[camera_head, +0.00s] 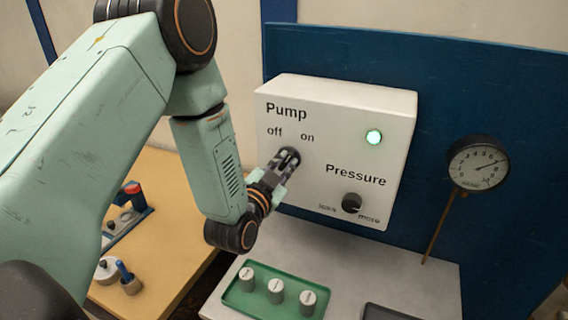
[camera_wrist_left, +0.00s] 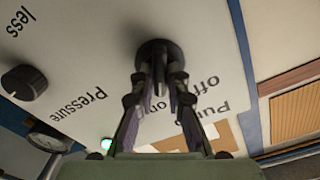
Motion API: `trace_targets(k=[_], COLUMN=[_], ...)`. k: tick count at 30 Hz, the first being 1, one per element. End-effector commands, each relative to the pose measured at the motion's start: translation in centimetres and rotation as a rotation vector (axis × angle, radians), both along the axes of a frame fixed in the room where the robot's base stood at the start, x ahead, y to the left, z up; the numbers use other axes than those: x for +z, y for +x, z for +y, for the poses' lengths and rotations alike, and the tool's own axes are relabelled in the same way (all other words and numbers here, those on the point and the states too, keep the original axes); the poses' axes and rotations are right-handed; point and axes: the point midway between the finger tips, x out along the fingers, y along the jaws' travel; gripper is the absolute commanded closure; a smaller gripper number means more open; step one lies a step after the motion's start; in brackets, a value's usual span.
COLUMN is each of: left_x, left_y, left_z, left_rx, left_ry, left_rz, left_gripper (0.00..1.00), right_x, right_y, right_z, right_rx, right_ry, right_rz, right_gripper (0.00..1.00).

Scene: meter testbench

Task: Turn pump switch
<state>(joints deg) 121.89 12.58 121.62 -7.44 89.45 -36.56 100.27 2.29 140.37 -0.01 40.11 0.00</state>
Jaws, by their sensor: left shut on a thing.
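The white control box (camera_head: 338,112) carries the labels Pump, off, on and Pressure. My left gripper (camera_head: 285,161) is at the pump switch, just below the off and on labels, and largely hides it in the head view. In the left wrist view the dark round pump switch (camera_wrist_left: 157,50) shows between the fingertips of the left gripper (camera_wrist_left: 160,82), which is shut on it. A green light (camera_head: 374,137) glows on the box; it also shows in the left wrist view (camera_wrist_left: 106,144). My right gripper is in neither view.
The black pressure knob (camera_head: 352,203) is at the box's lower right. A round gauge (camera_head: 478,163) stands on a thin brown pipe to the right. A green tray (camera_head: 240,300) with several white cylinders lies below. A blue panel (camera_head: 455,95) stands behind.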

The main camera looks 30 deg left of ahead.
Motion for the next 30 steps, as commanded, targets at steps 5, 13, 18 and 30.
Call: trace_targets(k=[5, 13, 18, 30], left_x=[0.1, 0.1, 0.1, 0.1], left_y=[0.0, 0.1, 0.1, 0.1], left_z=[0.0, 0.1, 0.2, 0.4], left_rx=[0.001, 0.001, 0.001, 0.000], left_ry=[-0.027, -0.174, -0.327, -0.700], left_rz=[-0.004, -0.014, -0.023, -0.046], left_gripper=[1.00, 1.00, 1.00, 1.00], right_x=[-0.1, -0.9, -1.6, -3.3], right_y=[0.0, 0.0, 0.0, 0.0], right_z=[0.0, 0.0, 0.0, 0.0], right_rx=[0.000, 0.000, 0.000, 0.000], right_ry=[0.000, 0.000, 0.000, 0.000], right_rz=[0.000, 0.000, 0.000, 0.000], right_gripper=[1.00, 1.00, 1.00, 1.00])
